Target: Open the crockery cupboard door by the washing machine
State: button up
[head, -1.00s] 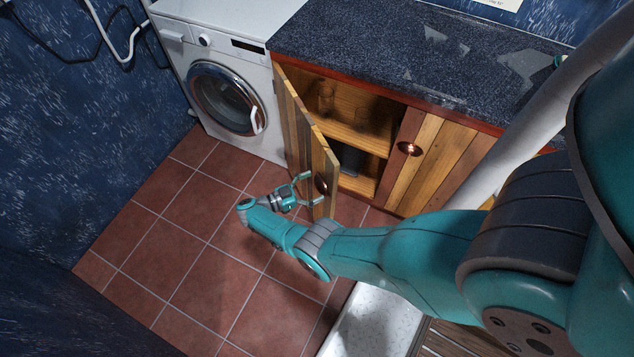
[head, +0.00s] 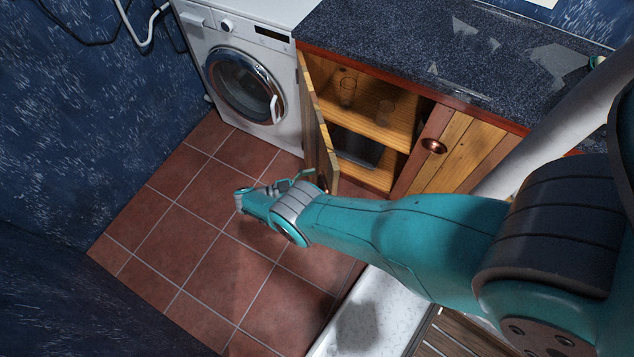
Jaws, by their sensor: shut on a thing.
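The wooden cupboard door (head: 316,128) by the white washing machine (head: 289,84) stands wide open, swung out over the floor on its left side. My gripper (head: 312,181) is at the door's free edge, shut on its copper knob, which is mostly hidden by the gripper and arm. The open cupboard (head: 362,119) shows a shelf with glasses (head: 347,91) on it and a dark item (head: 354,148) below.
A closed door with a copper knob (head: 433,146) is to the right. The dark speckled worktop (head: 405,42) runs above. Red floor tiles (head: 190,235) lie clear to the left. A white speckled slab (head: 345,325) lies beneath my arm.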

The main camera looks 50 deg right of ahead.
jog(key=shift+f, duration=0.1)
dwell(0.3)
jog(key=o, duration=1.3)
